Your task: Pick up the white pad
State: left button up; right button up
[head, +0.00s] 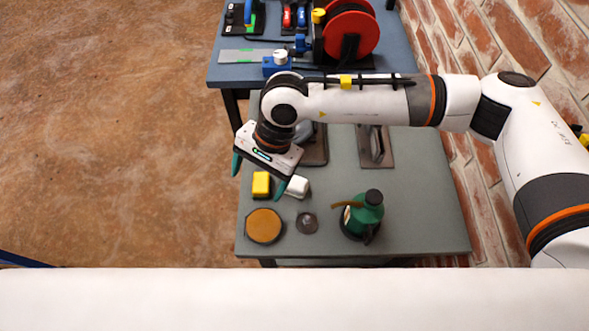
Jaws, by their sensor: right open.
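The white pad (299,187) is a small white block on the grey-green table (425,215). My right gripper (259,177) is open, with dark green fingertips spread apart. Its right fingertip is close to the pad's left side and overlaps it slightly in the picture; I cannot tell whether they touch. A yellow block (261,185) shows below the gap between the fingers, left of the pad. Nothing is seen held in the gripper. My left gripper is not in view.
A round tan-topped disc (263,226), a small dark round piece (307,223) and a green bottle (363,215) stand nearer. Metal trowel-like tools (375,147) lie behind. A blue table (225,72) holds a red reel (351,35). A brick wall (490,215) borders the right.

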jog(key=w+d+t+h, duration=0.2)
jog(key=w+d+h, duration=0.2)
jog(key=w+d, duration=0.3)
jog(key=n+p, duration=0.1)
jog(key=p, duration=0.1)
send_over(295, 182)
jog(key=w, duration=0.1)
jog(key=f, duration=0.6)
jog(key=shift+a, duration=0.2)
jog(key=shift+w+f, duration=0.1)
jog(key=shift+f, duration=0.3)
jog(key=shift+s+f+p, duration=0.25)
jog(key=shift+f+p, duration=0.3)
jog(key=shift+p, duration=0.1)
jog(key=f, duration=0.1)
jog(key=f+p, duration=0.1)
jog(key=f, duration=0.1)
jog(key=shift+s+d+f, duration=0.15)
jog(key=shift+s+f, duration=0.15)
jog(key=shift+s, duration=0.1)
jog(key=shift+f, duration=0.4)
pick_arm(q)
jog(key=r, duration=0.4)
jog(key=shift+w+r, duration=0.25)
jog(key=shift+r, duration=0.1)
pick_arm(e)
jog(key=shift+c, duration=0.2)
